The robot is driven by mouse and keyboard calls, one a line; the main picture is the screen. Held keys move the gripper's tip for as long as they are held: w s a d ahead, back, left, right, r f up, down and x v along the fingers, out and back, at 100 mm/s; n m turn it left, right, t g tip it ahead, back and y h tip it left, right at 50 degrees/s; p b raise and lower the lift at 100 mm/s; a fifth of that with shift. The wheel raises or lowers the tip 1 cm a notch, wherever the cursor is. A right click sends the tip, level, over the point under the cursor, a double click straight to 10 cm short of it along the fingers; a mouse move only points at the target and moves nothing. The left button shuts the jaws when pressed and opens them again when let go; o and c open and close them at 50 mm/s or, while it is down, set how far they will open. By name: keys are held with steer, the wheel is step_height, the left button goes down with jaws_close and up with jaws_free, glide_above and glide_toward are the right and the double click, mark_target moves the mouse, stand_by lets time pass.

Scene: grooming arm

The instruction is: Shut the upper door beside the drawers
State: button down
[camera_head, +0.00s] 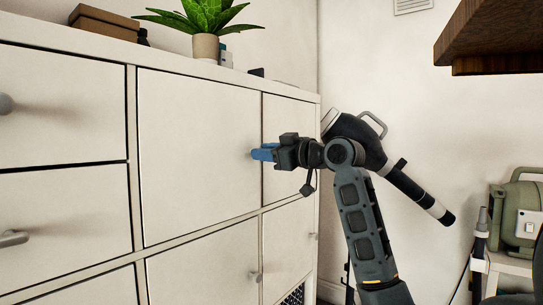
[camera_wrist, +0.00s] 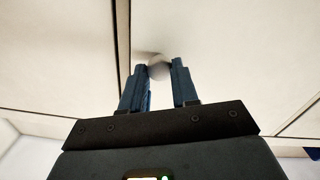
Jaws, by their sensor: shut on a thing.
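The upper door (camera_head: 195,150) is a large white panel just right of the drawers (camera_head: 62,108) in the head view. It looks flush or nearly flush with the cabinet front; a very small gap could not be told. Its round grey knob (camera_wrist: 158,68) is by its right edge. My gripper (camera_head: 258,153) is at that edge, its blue fingers around the knob, partly hiding it in the head view. In the wrist view my gripper (camera_wrist: 160,76) has one finger on each side of the knob and is shut on it.
A lower door (camera_head: 205,268) is below, and a narrower white panel (camera_head: 282,190) is to the right. A potted plant (camera_head: 205,45) and a brown box (camera_head: 103,22) stand on top. A dark wooden shelf (camera_head: 495,40) juts in at upper right. A green case (camera_head: 515,215) sits at right.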

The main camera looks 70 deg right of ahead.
steer(key=shift+w+d, duration=0.15)
steer(key=shift+w, duration=0.25)
steer(key=c, duration=0.8)
jaws_free()
steer(key=shift+c, duration=0.2)
steer(key=shift+s, duration=0.15)
steer(key=v, duration=0.7)
steer(key=shift+s+b, duration=0.3)
steer(key=shift+b, duration=0.15)
